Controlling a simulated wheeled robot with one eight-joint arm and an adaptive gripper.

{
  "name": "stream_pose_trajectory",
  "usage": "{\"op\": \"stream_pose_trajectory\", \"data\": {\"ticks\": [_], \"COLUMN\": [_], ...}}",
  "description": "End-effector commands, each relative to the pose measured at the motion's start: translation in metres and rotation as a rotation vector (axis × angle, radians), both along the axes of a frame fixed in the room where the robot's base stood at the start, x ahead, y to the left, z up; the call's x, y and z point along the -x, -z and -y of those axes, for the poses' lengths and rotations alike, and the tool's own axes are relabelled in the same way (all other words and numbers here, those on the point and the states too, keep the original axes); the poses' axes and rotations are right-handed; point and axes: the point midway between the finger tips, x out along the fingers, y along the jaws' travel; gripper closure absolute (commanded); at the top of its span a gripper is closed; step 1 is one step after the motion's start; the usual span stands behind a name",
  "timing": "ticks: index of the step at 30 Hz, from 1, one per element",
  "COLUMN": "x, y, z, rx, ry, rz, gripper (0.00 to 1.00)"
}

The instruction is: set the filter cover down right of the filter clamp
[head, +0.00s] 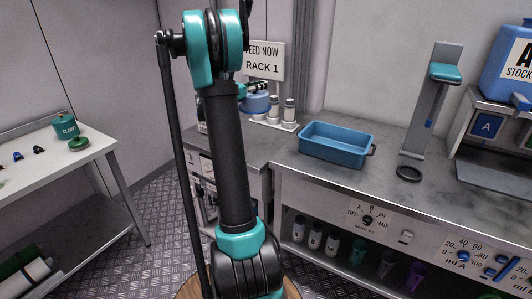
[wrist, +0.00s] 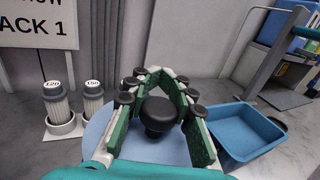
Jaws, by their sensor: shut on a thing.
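The blue, rounded filter cover (head: 257,104) is at the back of the counter, left of the blue tray. In the wrist view it shows as a pale blue disc (wrist: 140,150) with a black knob (wrist: 160,113). My gripper (head: 259,87) is above it, its green-padded fingers (wrist: 162,82) closed around the knob. I cannot tell whether the cover touches what is under it. A tall grey stand with a teal head (head: 445,73), at the right of the counter, may be the filter clamp; I cannot be sure. It also shows in the wrist view (wrist: 283,70).
A blue tray (head: 338,143) stands between cover and stand. A black ring (head: 408,173) lies by the stand's foot. Filters in a white holder (head: 273,122) stand beside the cover. A blue stock container (head: 507,62) on a dispenser is right of the stand, with some bare counter between.

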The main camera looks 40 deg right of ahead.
Motion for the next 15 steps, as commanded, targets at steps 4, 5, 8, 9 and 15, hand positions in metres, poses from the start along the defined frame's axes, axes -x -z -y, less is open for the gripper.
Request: {"op": "stream_pose_trajectory", "data": {"ticks": [4, 5, 8, 9, 15], "x": [-0.002, -0.002, -0.002, -0.002, -0.002], "y": [0.018, 0.025, 0.049, 0.059, 0.108], "z": [0.001, 0.001, 0.001, 0.001, 0.001], "rx": [0.000, 0.000, 0.000, 0.000, 0.000], "ry": [0.000, 0.000, 0.000, 0.000, 0.000], "rz": [0.000, 0.000, 0.000, 0.000, 0.000], "gripper": [1.00, 1.00, 1.00, 1.00, 1.00]}}
